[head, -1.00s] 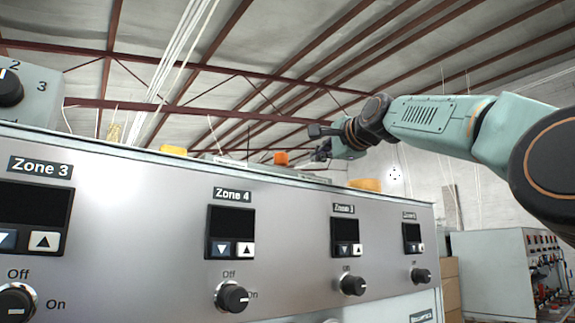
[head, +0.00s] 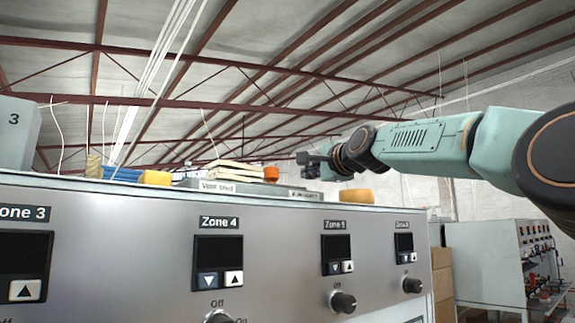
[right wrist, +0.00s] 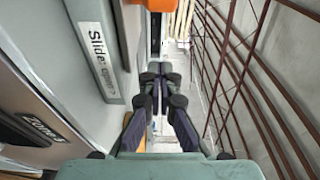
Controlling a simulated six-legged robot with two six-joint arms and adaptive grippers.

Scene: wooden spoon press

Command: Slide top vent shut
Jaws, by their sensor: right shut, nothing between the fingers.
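The top vent shows on top of the grey machine as a low grey slide strip, with a label that seems to read "Vent shut" (head: 217,187). An orange knob (head: 271,173) stands up from it, and it also shows at the top edge of the right wrist view (right wrist: 160,4). A label starting "Slide:" (right wrist: 95,50) is beside my fingers in that view. My right gripper (head: 306,165) is shut and empty, above the machine top and to the right of the knob, apart from it in the picture. Its fingertips meet in the right wrist view (right wrist: 158,68). My left gripper is not in view.
The machine's front panel (head: 120,215) carries Zone displays and knobs. On its top lie a yellow block (head: 155,177), another yellow block (head: 347,195), blue items (head: 120,173) and stacked pale slats (head: 235,170). Another machine (head: 495,260) stands at right. Air above the top looks free.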

